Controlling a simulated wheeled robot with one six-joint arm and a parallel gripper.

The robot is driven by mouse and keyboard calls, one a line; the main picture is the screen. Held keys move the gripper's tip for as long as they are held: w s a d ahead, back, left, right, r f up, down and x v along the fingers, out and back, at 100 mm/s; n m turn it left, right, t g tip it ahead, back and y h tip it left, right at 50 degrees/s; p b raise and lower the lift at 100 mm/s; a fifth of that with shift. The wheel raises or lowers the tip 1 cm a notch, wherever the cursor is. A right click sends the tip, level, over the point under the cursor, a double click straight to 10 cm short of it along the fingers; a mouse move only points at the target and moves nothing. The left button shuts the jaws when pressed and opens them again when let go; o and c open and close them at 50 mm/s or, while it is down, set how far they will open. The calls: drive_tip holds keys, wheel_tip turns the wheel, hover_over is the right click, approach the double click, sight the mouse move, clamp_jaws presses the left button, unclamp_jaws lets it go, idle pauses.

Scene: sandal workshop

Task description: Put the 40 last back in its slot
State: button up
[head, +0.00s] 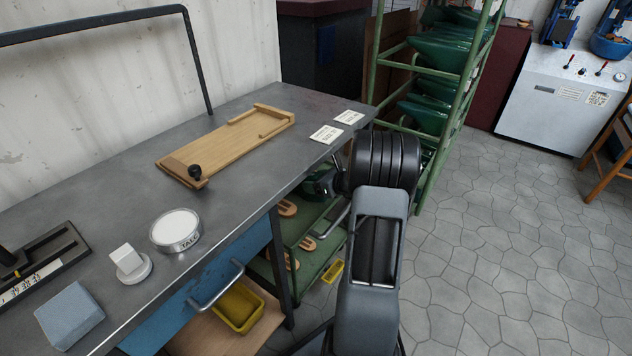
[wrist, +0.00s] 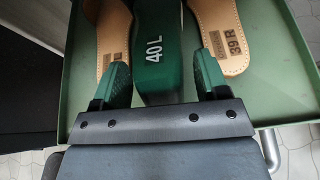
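The slot for the 40 last cannot be made out.
A green rack (head: 455,120) with several dark green lasts stands beyond my arm. The metal bench (head: 110,185) at left bears a wooden board (head: 225,143), two white cards and a talc tin (head: 176,230). A yellow bin (head: 238,305) is below.

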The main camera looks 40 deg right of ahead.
drive_tip(key=shift+o, duration=0.2)
drive_tip(key=shift+r, duration=0.25)
drive_tip(key=s+d+p, duration=0.1)
drive_tip(key=s, duration=0.2)
drive_tip(key=s+d+p, duration=0.1)
drive_tip(key=s+p, duration=0.1)
drive_tip(key=s, duration=0.2)
drive_tip(key=s+d+p, duration=0.1)
drive_tip(key=s, duration=0.2)
drive_tip(key=shift+s+d+r, duration=0.15)
drive_tip(key=shift+s+d, duration=0.15)
drive_tip(key=shift+s, duration=0.1)
drive_tip(key=shift+s+d+p, duration=0.25)
drive_tip(key=shift+s+p, duration=0.05)
drive_tip(key=shift+s, duration=0.55)
